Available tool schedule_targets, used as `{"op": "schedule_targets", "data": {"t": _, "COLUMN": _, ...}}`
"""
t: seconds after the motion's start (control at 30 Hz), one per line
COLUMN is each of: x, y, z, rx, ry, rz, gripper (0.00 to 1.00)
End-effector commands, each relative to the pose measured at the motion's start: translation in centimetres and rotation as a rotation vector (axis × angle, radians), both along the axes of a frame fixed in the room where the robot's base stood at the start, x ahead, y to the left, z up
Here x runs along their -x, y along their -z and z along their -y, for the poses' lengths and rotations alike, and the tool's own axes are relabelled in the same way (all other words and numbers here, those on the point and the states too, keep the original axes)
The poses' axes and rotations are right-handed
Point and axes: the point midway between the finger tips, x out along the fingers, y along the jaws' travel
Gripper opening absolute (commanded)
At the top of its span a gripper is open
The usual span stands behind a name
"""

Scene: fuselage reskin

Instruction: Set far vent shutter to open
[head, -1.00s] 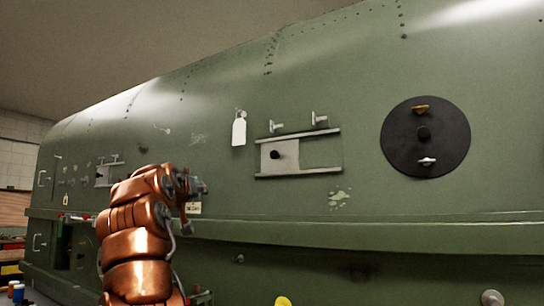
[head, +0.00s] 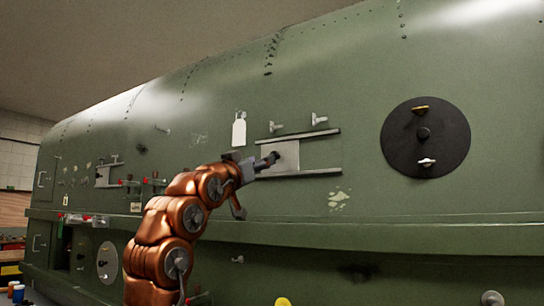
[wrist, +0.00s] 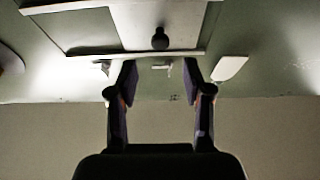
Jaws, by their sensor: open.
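Two sliding vent shutters show on the green fuselage side in the head view. The more distant one (head: 103,176) is small, at the left, with a pale plate. The nearer one (head: 288,153) is a grey plate at the left end of two rails, with green panel to its right. My gripper (head: 268,160) is in front of this nearer plate and partly hides its black knob. In the wrist view the knob (wrist: 160,38) is seen beyond the two spread fingers of my gripper (wrist: 160,75).
Two T-shaped pegs (head: 319,119) stick out above the nearer rails. A white tag (head: 239,129) hangs to their left. A black disc (head: 426,160) with latches is at the right. Red-tipped fittings (head: 145,181) and a ledge (head: 400,232) also project from the fuselage.

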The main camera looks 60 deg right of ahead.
Motion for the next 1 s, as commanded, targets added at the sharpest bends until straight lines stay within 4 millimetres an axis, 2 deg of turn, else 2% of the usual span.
{"op": "schedule_targets", "data": {"t": 0.3, "x": 0.0, "y": -1.9, "z": 3.9, "rx": -0.003, "ry": 0.001, "rz": -0.002, "gripper": 0.50}}
{"op": "schedule_targets", "data": {"t": 0.5, "x": -0.3, "y": -2.5, "z": 5.9, "rx": -0.005, "ry": 0.001, "rz": -0.004, "gripper": 0.50}}
{"op": "schedule_targets", "data": {"t": 0.97, "x": -0.3, "y": -2.7, "z": 6.7, "rx": -0.003, "ry": -0.001, "rz": -0.002, "gripper": 0.50}}
{"op": "schedule_targets", "data": {"t": 1.0, "x": -0.3, "y": -2.7, "z": 6.7, "rx": -0.003, "ry": -0.001, "rz": -0.002, "gripper": 0.47}}
